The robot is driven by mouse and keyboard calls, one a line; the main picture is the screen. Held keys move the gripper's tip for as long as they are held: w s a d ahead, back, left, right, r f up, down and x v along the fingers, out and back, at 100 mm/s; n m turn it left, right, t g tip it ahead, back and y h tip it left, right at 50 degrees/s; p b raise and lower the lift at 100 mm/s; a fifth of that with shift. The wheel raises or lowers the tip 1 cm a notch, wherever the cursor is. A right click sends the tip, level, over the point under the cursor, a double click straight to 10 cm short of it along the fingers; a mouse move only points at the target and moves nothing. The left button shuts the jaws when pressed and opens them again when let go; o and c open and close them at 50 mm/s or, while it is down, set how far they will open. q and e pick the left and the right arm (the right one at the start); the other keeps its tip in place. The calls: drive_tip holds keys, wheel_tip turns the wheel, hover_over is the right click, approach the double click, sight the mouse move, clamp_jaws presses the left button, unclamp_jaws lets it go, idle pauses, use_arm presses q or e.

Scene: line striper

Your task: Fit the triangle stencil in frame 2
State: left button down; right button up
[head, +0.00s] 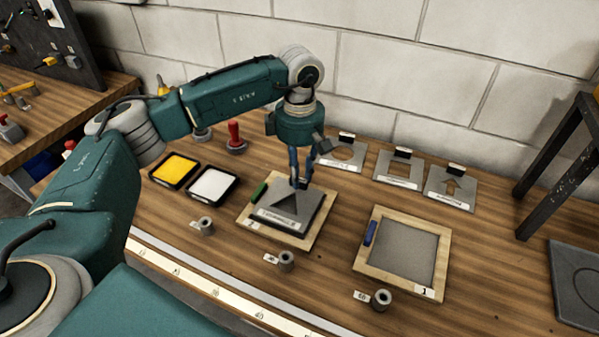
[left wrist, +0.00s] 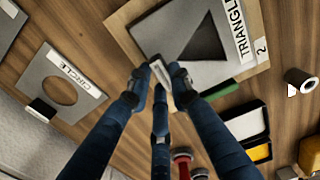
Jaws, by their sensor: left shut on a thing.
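The triangle stencil (head: 304,213) is a grey plate with a dark triangular cutout and a white label. It lies over frame 2 (head: 325,219), a pale wooden frame with a green clip on its left side. My left gripper (head: 299,184) points down and is shut on the stencil's tab at its far edge. In the left wrist view, the gripper (left wrist: 160,78) holds the tab, and the stencil (left wrist: 165,38) covers most of the opening of frame 2 (left wrist: 253,17). I cannot tell whether the plate is seated or slightly above. My right gripper is not in view.
Frame 1 (head: 446,250), with a blue clip, stands to the right. Circle (head: 336,164), square (head: 384,178) and arrow (head: 436,196) stencils lie along the wall. Yellow (head: 174,168) and white (head: 212,184) paint trays are left. Small grey cylinders line the front.

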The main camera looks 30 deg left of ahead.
use_arm(q)
drive_tip(key=shift+f+b, duration=0.45)
drive_tip(key=shift+f, duration=0.2)
drive_tip(key=shift+f+b, duration=0.35)
idle(0.6)
idle(0.3)
drive_tip(key=c, duration=1.5)
unclamp_jaws()
drive_tip(key=shift+c, duration=0.2)
drive_tip(key=shift+r+p, duration=0.8)
drive_tip(key=shift+r, duration=0.55)
drive_tip(key=shift+r+p, duration=1.55)
drive_tip(key=shift+r, duration=1.15)
